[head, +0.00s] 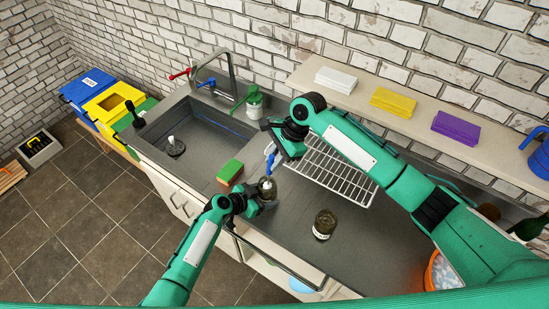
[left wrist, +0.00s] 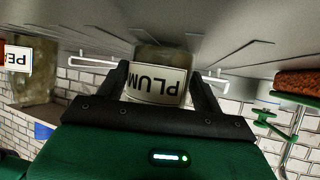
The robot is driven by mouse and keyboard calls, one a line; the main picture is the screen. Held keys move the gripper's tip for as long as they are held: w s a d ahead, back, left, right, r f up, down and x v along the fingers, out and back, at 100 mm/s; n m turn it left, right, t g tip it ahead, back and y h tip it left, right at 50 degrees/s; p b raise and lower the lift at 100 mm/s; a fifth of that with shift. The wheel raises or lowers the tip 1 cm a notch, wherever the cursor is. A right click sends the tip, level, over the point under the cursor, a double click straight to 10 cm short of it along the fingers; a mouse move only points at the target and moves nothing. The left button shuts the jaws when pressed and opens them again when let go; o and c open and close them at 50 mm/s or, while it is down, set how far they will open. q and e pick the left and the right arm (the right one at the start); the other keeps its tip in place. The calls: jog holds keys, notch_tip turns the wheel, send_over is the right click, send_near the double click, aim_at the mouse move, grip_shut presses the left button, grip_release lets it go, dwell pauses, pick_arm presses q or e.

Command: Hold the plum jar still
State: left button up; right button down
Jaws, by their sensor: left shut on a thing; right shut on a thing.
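The plum jar (head: 268,186) stands on the dark counter near the sink's right end. In the left wrist view the jar's white PLUM label (left wrist: 156,82) shows upside down between the fingers. My left gripper (head: 257,198) is shut on the jar from the front. My right gripper (head: 274,145) is above and just behind the jar, shut on a thin blue thing (head: 271,158) that hangs down towards the jar's top. I cannot tell whether its lower end goes inside the jar.
Another labelled jar (head: 323,225) stands to the right; its label, starting PE, shows in the left wrist view (left wrist: 17,56). A green-and-brown sponge (head: 230,171) lies to the left beside the sink (head: 205,140). A wire rack (head: 340,172) lies behind. Bare counter surrounds the second jar.

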jog(key=shift+f, duration=0.65)
jog(key=shift+w+a, duration=0.1)
jog(key=shift+a, duration=0.05)
